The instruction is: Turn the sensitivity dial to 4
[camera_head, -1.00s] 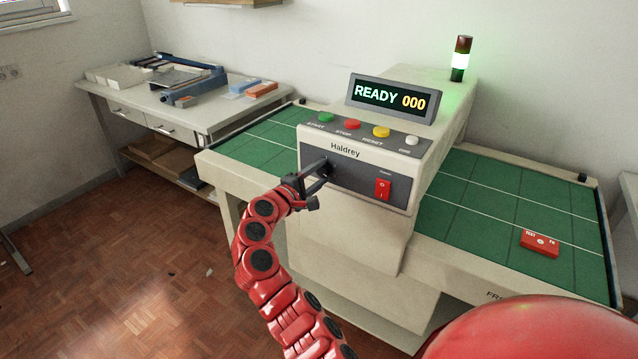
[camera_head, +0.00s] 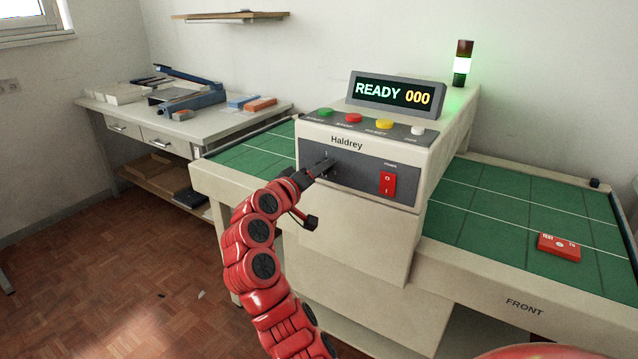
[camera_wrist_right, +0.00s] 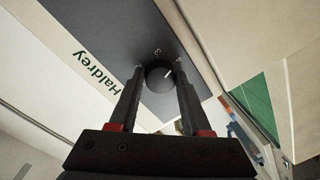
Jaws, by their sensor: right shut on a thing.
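The sensitivity dial (camera_wrist_right: 158,75) is a round black knob with a white pointer line, on the dark front panel (camera_head: 350,180) of the Haldrey machine. In the right wrist view its pointer tilts up and to the right in the picture. Small white marks show around it, but I cannot read the set value. My right gripper (camera_head: 324,167) reaches the panel left of the red power switch. In the wrist view the right gripper's fingers (camera_wrist_right: 158,80) are shut on the dial, one on each side. In the head view the gripper mostly hides the dial. My left gripper is not in view.
The red power switch (camera_head: 388,183) sits right of the dial. Several coloured buttons (camera_head: 384,124) line the panel's top, below a display (camera_head: 396,93) reading READY 000. A green-lit signal tower (camera_head: 462,64) stands behind. A red block (camera_head: 559,247) lies on the green table at right.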

